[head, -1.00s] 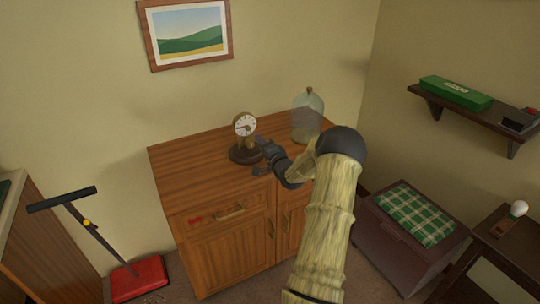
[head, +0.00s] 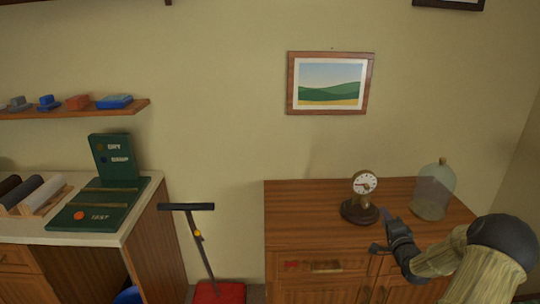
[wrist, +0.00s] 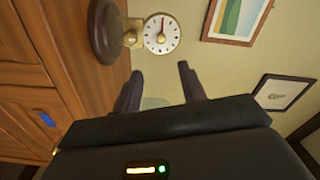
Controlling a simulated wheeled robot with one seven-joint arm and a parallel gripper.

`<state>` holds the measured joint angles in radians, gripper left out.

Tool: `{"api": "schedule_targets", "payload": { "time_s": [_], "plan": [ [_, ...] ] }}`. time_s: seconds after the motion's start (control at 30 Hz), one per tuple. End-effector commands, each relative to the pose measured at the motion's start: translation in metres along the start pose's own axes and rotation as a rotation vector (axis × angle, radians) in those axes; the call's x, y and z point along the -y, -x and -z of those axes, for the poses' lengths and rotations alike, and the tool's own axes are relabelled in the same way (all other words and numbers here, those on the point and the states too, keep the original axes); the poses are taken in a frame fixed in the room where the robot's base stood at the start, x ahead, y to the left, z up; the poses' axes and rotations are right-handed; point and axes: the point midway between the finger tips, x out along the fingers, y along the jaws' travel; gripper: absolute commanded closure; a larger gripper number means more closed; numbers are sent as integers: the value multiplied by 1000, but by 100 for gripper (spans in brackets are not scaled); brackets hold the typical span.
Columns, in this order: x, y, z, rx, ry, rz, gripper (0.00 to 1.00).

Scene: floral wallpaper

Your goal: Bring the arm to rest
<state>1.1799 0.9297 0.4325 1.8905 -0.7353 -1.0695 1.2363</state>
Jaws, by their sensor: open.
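My gripper (head: 382,232) is open and empty, just in front and to the right of a small brass clock (head: 365,184) on a dark round base. The clock stands upright on the wooden cabinet (head: 300,215). In the wrist view, my two dark fingers (wrist: 158,82) are spread with nothing between them. The clock dial (wrist: 162,34) shows beyond them, apart from the fingers. My arm reaches in from the lower right of the head view.
A glass dome (head: 433,190) stands on the cabinet's right side, close to my arm. A red-based T-handled stand (head: 200,235) is left of the cabinet. A counter (head: 100,232) with a green board (head: 85,210) is farther left. A framed landscape (head: 331,83) hangs above.

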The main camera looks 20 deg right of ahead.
Motion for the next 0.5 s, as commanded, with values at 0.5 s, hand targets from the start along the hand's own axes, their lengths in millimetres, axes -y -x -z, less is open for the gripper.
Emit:
{"api": "schedule_targets", "payload": {
  "time_s": [0.5],
  "plan": [
    [78,9,-140,331,463,-352,59]
  ]
}}
